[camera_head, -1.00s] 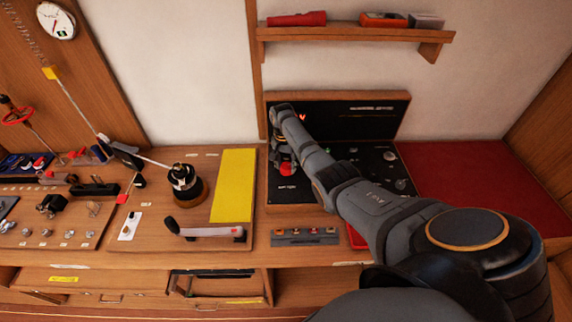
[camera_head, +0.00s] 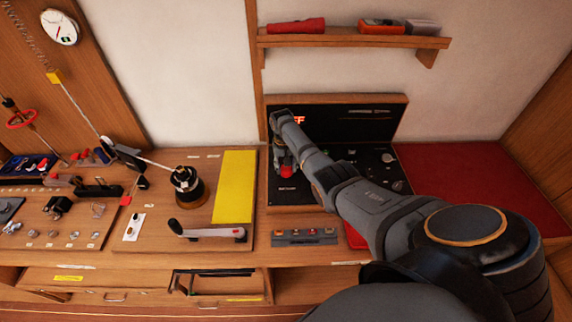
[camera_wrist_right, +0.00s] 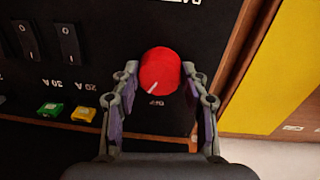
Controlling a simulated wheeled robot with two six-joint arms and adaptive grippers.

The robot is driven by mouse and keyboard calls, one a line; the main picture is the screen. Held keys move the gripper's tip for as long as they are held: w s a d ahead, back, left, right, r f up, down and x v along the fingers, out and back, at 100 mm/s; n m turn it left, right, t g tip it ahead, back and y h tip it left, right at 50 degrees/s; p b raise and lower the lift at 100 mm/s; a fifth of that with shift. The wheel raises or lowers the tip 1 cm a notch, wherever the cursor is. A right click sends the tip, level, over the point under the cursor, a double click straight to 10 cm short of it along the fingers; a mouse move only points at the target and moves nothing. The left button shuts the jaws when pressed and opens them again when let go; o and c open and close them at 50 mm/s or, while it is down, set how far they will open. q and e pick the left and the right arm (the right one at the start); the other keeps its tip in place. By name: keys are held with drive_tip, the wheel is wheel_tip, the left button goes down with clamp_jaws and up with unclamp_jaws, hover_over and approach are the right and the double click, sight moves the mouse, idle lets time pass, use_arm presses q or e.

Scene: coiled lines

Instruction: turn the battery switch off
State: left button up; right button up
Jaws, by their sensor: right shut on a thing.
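The battery switch is a round red knob (camera_wrist_right: 160,72) with a white pointer line, on a black panel (camera_head: 300,194). In the right wrist view the line slants to the lower left, towards a small label that I see upside down. My right gripper (camera_wrist_right: 161,80) is shut on the knob, one finger on each side. In the head view the red knob (camera_head: 286,173) shows just under my right gripper (camera_head: 285,161). Red lit letters (camera_head: 294,119) on the upright back panel show "FF", partly hidden by my arm. My left gripper is not in view.
Two black rocker switches (camera_wrist_right: 68,42) and green and yellow fuses (camera_wrist_right: 51,108) lie close to the knob. A yellow mat (camera_head: 234,187) and a winch drum (camera_head: 187,186) are to the left. A red pad (camera_head: 465,178) lies clear on the right.

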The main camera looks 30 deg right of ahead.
sight(285, 169)
drive_tip(key=n+p, duration=0.1)
drive_tip(key=n, duration=0.4)
drive_tip(key=shift+r+n, duration=0.1)
drive_tip(key=shift+n, duration=0.2)
drive_tip(key=shift+p, duration=0.3)
drive_tip(key=o, duration=1.2)
drive_tip(key=shift+c, duration=0.2)
wheel_tip(285, 169, up, 12)
drive_tip(key=shift+a, duration=0.3)
drive_tip(key=shift+s, duration=0.1)
